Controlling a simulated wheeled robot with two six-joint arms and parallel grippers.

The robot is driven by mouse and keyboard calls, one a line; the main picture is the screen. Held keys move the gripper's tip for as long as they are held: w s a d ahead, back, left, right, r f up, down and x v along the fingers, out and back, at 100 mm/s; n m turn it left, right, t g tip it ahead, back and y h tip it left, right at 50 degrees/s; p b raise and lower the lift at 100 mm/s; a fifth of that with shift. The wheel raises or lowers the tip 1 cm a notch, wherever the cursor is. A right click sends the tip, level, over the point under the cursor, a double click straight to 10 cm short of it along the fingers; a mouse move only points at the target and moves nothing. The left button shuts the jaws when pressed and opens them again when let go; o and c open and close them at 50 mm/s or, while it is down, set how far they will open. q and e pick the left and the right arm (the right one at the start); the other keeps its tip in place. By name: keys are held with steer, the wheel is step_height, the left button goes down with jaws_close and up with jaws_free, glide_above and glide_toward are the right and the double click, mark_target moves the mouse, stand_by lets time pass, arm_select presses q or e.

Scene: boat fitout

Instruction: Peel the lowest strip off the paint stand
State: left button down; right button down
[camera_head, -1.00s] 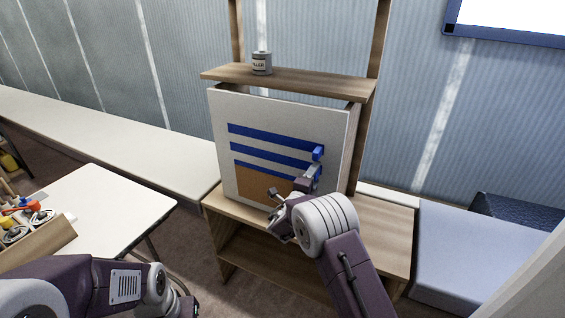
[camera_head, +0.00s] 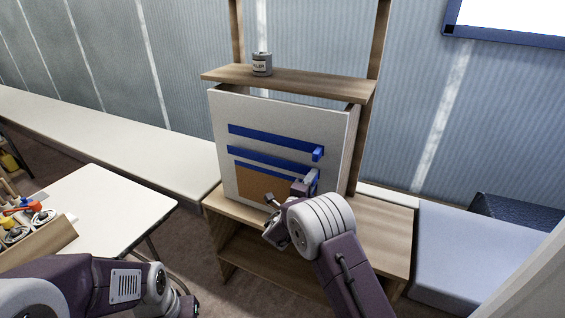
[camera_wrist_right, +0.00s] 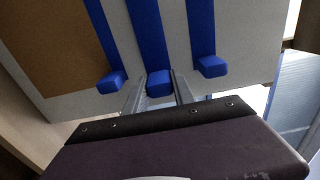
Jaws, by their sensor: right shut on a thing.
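The white paint stand (camera_head: 222,122) stands upright on a wooden bench and carries three blue strips, each with a tab at its right end. The top strip (camera_head: 270,137) and middle strip (camera_head: 262,158) lie across the panel. The lowest strip (camera_head: 250,168) borders a brown patch; its right end is mostly hidden by my gripper. My right gripper (camera_head: 311,177) is at the tabs. In the right wrist view its fingers (camera_wrist_right: 158,80) are shut on the middle strip's tab (camera_wrist_right: 159,86). The lowest strip's tab (camera_wrist_right: 112,82) and top strip's tab (camera_wrist_right: 212,66) are outside the fingers.
A wooden shelf (camera_head: 330,86) with a grey filler can (camera_head: 262,64) is above the panel. A white table (camera_head: 115,205) with a wooden tool tray (camera_head: 45,245) is at left. A blue-grey cushioned bench (camera_head: 460,250) is at right.

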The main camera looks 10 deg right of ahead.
steer(key=shift+s+a, duration=0.2)
steer(key=shift+s, duration=0.1)
steer(key=p+v, duration=0.2)
steer(key=v, duration=0.6)
